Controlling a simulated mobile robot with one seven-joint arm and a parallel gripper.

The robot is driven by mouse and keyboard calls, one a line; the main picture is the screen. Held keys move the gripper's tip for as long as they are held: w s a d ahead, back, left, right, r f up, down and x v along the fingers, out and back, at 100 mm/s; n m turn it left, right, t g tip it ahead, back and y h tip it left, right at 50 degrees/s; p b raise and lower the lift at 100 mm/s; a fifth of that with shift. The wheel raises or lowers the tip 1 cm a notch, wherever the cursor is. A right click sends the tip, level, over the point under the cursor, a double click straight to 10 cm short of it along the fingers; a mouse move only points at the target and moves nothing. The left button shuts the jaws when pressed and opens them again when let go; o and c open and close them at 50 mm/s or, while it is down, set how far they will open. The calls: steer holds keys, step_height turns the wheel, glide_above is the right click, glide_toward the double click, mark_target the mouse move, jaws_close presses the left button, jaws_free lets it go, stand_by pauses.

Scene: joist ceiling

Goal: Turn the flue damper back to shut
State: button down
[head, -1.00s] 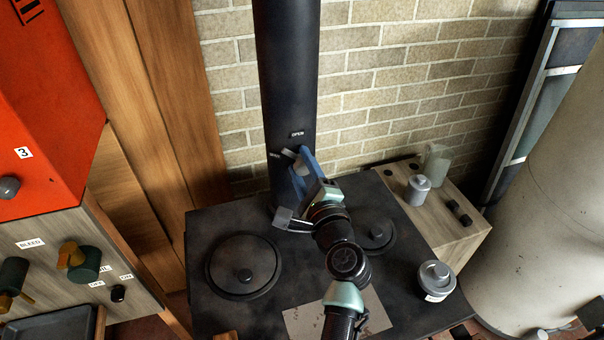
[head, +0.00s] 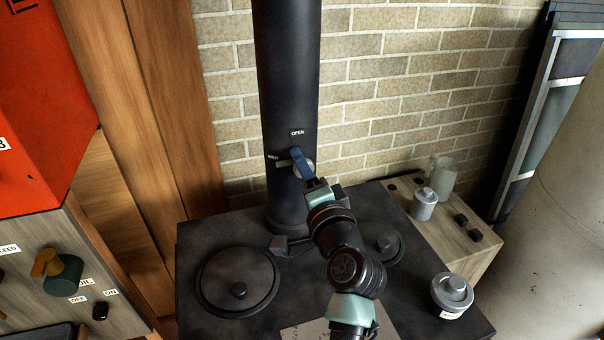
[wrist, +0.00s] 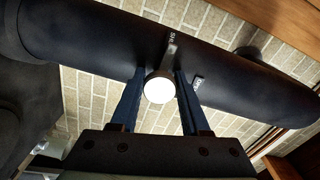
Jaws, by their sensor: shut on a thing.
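The flue damper has a round pale knob (head: 309,168) and a short grey pointer (head: 283,163) on the front of the black flue pipe (head: 286,70). The pointer extends left, close to the SHUT label (head: 272,157), and away from the OPEN label (head: 297,132) above. In the wrist view the knob (wrist: 158,88) sits between my blue fingers, and the pointer (wrist: 171,47) reaches the SHUT label (wrist: 173,36). My gripper (head: 300,160) is shut on the damper knob; the fingers partly hide it in the head view. The exact contact is hard to see.
The black stove top (head: 210,230) lies below, with round lids (head: 238,282). A lidded grey canister (head: 452,293) stands at its right front corner. A wooden box (head: 455,235) with jars is at right. A brick wall (head: 400,90) stands behind the pipe.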

stand_by(0.6)
steer(key=shift+c, duration=1.9)
jaws_free()
steer(key=v, duration=1.3)
